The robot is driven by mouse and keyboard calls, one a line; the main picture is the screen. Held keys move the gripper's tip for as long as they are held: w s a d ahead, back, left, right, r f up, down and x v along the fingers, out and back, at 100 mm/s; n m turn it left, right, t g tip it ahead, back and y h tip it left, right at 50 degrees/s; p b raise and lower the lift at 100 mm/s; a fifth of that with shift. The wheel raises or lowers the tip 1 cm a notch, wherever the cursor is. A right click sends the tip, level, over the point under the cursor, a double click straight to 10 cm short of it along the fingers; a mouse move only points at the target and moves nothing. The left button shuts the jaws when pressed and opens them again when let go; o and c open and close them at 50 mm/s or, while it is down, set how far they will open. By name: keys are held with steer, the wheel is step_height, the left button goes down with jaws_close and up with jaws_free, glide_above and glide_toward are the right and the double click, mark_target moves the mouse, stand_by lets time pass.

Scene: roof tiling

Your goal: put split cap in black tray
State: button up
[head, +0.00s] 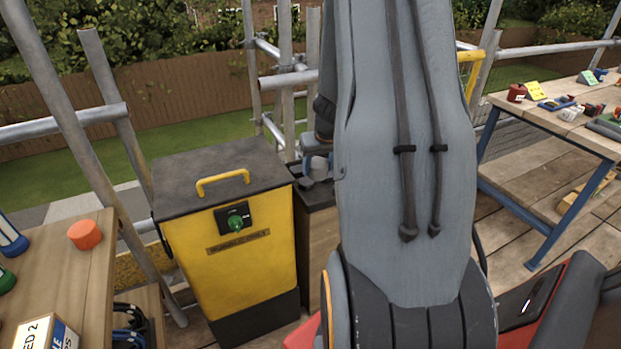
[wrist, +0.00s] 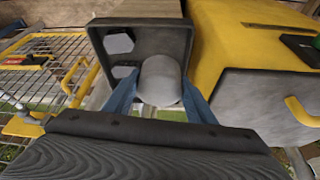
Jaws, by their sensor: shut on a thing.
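My gripper (wrist: 157,97) has blue fingers on both sides of a pale grey, rounded split cap (wrist: 163,78) and is shut on it. In the wrist view the cap overlaps the near part of the black tray (wrist: 180,36). I cannot tell whether it touches the tray floor or hangs above it. Any split in the cap is hidden or too small to see. In the head view the black tray (head: 320,194) is partly hidden behind my arm, just right of the yellow bin.
Two grey hexagonal pieces lie at the tray's left side, one of them here (wrist: 118,41). The yellow bin (head: 232,250) with a dark lid stands close beside the tray. A yellow wire cage (wrist: 45,75) is at the left of the wrist view. Scaffold poles (head: 285,75) rise behind.

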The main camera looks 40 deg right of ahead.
mark_target(321, 178)
steer(key=f+b, duration=0.2)
steer(key=f, duration=0.1)
steer(key=f+b, duration=0.1)
steer(key=shift+w+f, duration=0.3)
steer(key=shift+s+f+b, duration=0.1)
steer(key=shift+f+b, duration=2.35)
steer(key=shift+f, duration=0.25)
steer(key=shift+f, duration=0.15)
steer(key=o, duration=0.8)
steer(key=shift+o, duration=0.2)
steer(key=shift+r, duration=0.3)
steer(key=p+v, duration=0.5)
steer(key=v, duration=0.6)
steer(key=shift+s+r+p, duration=0.2)
steer(key=shift+r+p, duration=0.1)
steer(key=shift+r, duration=0.05)
steer(key=shift+a, duration=0.1)
